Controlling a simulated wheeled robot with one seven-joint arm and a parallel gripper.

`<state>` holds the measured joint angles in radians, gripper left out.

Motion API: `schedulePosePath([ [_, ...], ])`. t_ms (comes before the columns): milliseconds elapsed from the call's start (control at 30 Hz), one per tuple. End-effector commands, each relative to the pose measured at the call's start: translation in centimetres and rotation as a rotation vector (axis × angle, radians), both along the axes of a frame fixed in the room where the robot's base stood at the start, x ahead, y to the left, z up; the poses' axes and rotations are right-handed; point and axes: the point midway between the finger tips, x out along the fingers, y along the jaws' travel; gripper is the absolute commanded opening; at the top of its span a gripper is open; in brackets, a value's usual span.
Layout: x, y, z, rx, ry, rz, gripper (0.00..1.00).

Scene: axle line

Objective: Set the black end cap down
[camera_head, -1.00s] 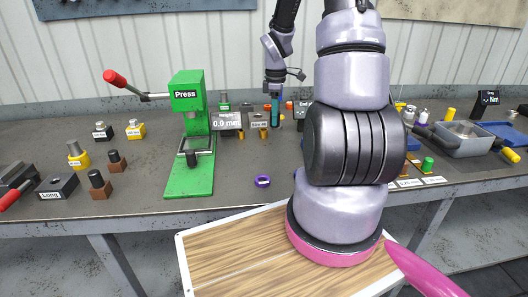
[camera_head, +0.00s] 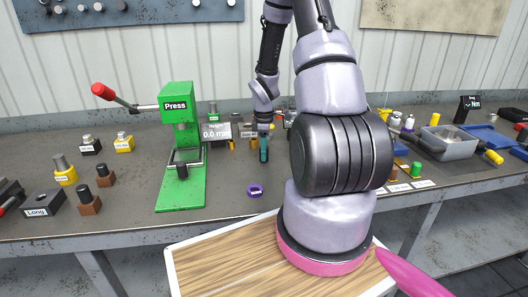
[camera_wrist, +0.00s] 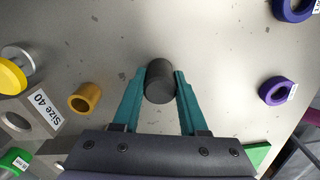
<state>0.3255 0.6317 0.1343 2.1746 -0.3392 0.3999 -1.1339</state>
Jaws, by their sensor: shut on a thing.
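My gripper (camera_head: 264,150) has teal fingers that point down over the bench, behind the purple ring in the head view. In the wrist view my gripper (camera_wrist: 160,88) is shut on the black end cap (camera_wrist: 160,80), a dark round piece between the fingertips. In the head view the cap is too small or hidden to make out. I cannot tell whether the cap touches the bench (camera_wrist: 200,45) or hangs above it. The bench right around it is bare.
A purple ring (camera_head: 255,190) lies near the front edge; a purple ring (camera_wrist: 278,91) shows right of the cap in the wrist view. A brass bushing (camera_wrist: 86,97) and a Size 40 block (camera_wrist: 45,112) are left. The green press (camera_head: 180,150) stands left of my gripper.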

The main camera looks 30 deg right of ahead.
Motion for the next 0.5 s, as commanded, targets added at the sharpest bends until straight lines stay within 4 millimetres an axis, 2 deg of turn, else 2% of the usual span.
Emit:
schedulePosePath([
  [167,-0.02,0.01,-0.27,0.001,0.001,0.0,0.0],
  [200,-0.01,0.0,-0.28,0.0,0.0,0.0,0.5],
  [267,0.0,0.0,-0.25,0.0,0.0,0.0,0.72],
  [500,0.0,0.01,-0.24,0.0,0.0,0.0,0.72],
])
